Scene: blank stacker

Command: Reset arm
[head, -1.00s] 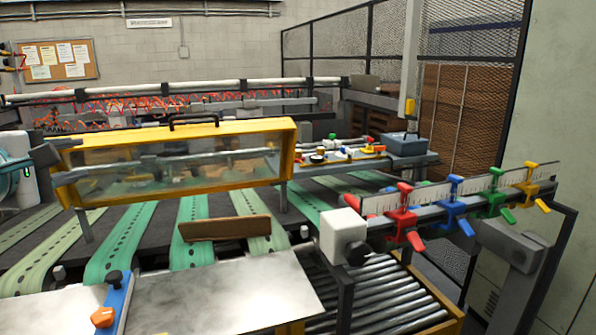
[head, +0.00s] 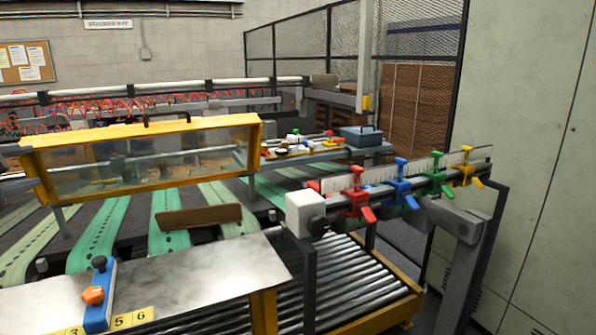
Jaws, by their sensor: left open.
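My left gripper (head: 14,165) shows only as grey parts at the left edge of the head view. It is open, beside the left end of the yellow-framed clear guard (head: 145,122). I cannot tell whether it touches the frame. The rest of my left arm is outside the picture. My right gripper is not in view. The guard has a dark handle on its top bar and stands over the green belts (head: 165,215).
A mesh fence and pale cabinet stand at right.

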